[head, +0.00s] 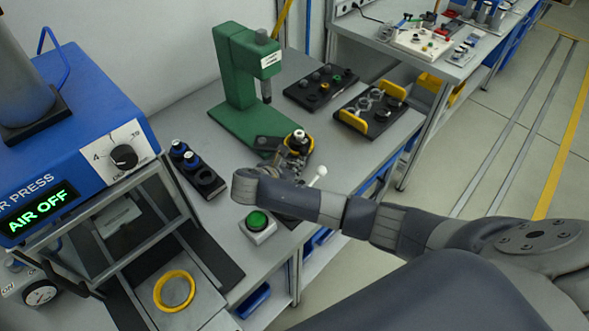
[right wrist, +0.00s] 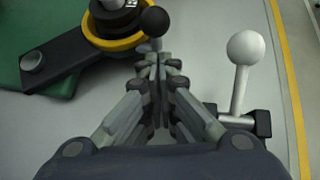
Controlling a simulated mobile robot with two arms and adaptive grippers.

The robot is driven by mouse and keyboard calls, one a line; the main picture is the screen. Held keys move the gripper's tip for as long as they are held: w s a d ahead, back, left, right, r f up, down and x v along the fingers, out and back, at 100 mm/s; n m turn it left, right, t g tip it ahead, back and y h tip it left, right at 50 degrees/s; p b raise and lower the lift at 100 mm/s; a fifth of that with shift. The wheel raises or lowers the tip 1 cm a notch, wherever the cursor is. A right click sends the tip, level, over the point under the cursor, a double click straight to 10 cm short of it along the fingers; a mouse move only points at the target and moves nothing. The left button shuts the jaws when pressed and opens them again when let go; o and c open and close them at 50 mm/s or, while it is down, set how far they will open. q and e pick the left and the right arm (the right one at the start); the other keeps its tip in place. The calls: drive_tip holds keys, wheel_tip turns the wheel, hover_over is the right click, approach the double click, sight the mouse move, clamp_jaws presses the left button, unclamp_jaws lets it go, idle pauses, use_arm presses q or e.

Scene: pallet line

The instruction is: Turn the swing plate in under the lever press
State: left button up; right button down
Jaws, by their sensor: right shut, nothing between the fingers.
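The green lever press (head: 245,85) stands on the bench, its dark ram (head: 266,90) pointing down over its base. The black swing plate (right wrist: 75,55) runs from a pivot at the edge of the green base to a yellow ring (right wrist: 97,43) holding a dark part with a light top. In the head view, the ring end (head: 310,143) is out to the right of the ram. A black ball knob (right wrist: 156,21) is beside the ring. My right gripper (right wrist: 158,62) is shut and empty, its tips just short of the knob; contact is unclear. My left gripper is out of view.
A white ball-ended lever (right wrist: 244,52) stands right of my right gripper. A green button box (head: 258,226), a black holder with blue-topped parts (head: 206,182) and two black trays (head: 320,88) (head: 354,122) are around. The blue air press (head: 75,130) fills the left.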

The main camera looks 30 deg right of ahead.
drive_tip(key=shift+w+d+p, duration=0.1)
drive_tip(key=shift+d+p, duration=0.3)
drive_tip(key=shift+p, duration=0.05)
